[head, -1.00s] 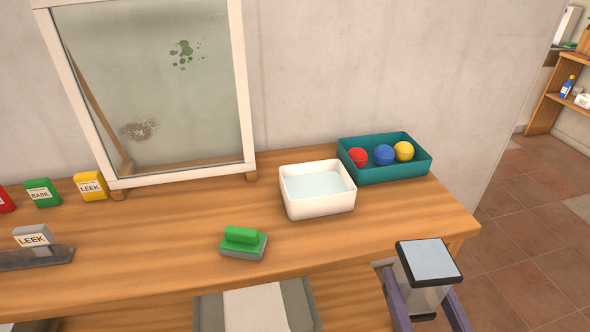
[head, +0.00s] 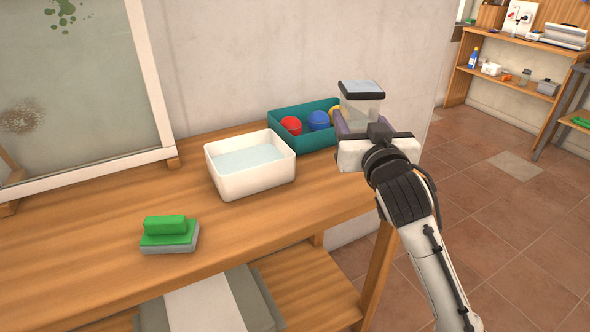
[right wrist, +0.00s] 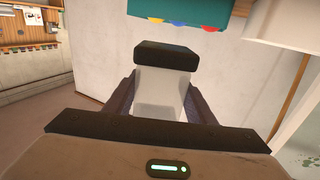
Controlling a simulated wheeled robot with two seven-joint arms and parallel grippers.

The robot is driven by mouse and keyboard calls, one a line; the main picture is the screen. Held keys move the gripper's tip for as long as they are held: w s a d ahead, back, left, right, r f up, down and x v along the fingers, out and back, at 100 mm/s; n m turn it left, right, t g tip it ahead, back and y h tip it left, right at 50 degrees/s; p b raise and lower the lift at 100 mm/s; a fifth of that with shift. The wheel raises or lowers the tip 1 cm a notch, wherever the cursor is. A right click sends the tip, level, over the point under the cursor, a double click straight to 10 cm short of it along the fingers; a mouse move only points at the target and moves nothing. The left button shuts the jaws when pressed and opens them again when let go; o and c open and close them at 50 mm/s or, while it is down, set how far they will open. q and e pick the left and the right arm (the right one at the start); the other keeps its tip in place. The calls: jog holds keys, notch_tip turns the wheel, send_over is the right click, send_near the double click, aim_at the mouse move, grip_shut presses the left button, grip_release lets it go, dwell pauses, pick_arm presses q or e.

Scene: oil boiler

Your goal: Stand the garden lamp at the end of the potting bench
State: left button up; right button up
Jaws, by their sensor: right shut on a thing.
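The garden lamp (head: 361,98) has a dark-framed cap with a pale panel on top and a clear body. My right gripper (head: 358,128) is shut on the lamp's body and holds it upright at the right end of the potting bench (head: 290,215). In the head view the lamp overlaps the teal tray's right part. The gripper hides the lamp's lower part, so I cannot tell whether it touches the bench. The right wrist view also shows the lamp (right wrist: 162,85) between the fingers. My left gripper is not in view.
A teal tray (head: 275,123) with red, blue and yellow balls stands at the back right of the bench. A white basin of water (head: 255,182) is left of it. A green scrubber (head: 168,235) lies nearer the front. A framed pane (head: 85,85) leans behind.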

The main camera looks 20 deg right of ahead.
jog(key=shift+w+d+f, duration=0.1)
jog(key=shift+w, duration=0.1)
notch_tip(320, 180, down, 5)
jog(key=shift+f+b, duration=0.15)
jog(key=shift+b, duration=0.65)
jog(key=shift+f+b, duration=0.5)
jog(key=shift+f, duration=1.45)
jog(key=shift+f, duration=0.2)
jog(key=o, duration=1.3)
